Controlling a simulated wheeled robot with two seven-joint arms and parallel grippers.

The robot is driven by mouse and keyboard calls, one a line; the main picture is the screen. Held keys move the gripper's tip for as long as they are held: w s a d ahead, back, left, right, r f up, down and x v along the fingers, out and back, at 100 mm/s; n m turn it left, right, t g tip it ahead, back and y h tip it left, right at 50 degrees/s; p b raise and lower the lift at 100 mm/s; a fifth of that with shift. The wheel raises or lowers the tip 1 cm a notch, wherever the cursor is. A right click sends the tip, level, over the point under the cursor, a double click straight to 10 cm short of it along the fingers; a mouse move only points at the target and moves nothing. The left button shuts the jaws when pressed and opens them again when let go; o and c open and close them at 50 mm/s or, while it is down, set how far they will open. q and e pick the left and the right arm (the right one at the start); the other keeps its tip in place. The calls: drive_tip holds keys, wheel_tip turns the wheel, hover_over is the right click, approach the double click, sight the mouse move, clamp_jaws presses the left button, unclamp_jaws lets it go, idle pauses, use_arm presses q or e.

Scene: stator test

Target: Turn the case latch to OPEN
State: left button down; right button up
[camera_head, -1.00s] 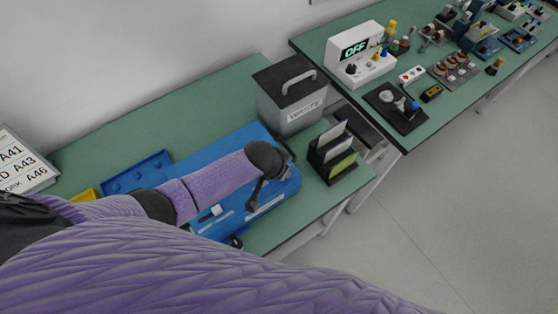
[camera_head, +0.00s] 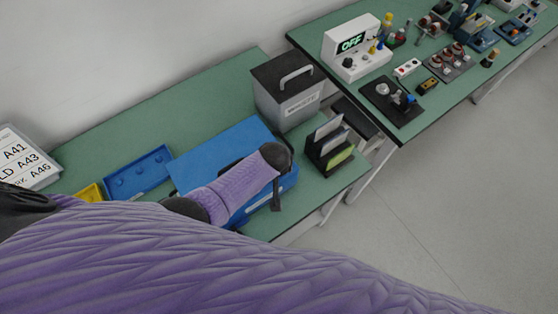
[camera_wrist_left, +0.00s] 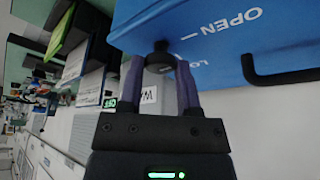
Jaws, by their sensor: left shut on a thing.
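The blue case (camera_head: 215,150) lies on the green bench in the head view, its front partly covered by my left arm. In the left wrist view the case (camera_wrist_left: 215,35) shows the word OPEN with a line mark, and a second, partly hidden word starting "LO". The dark latch knob (camera_wrist_left: 160,58) sits between the fingertips of my left gripper (camera_wrist_left: 160,72), which is shut on it. In the head view my left gripper (camera_head: 277,197) is at the case's front right edge, mostly seen from behind. The latch is hidden there. My right gripper is out of view.
A blue tray (camera_head: 137,172) and a yellow bin (camera_head: 89,193) are at left. A dark handle (camera_wrist_left: 280,76) juts from the case near my fingers.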

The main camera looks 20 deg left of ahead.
use_arm(q)
drive_tip(key=shift+c, duration=1.5)
unclamp_jaws()
drive_tip(key=p+v, duration=0.5)
drive_tip(key=v, duration=0.5)
drive_tip(key=shift+f, duration=0.1)
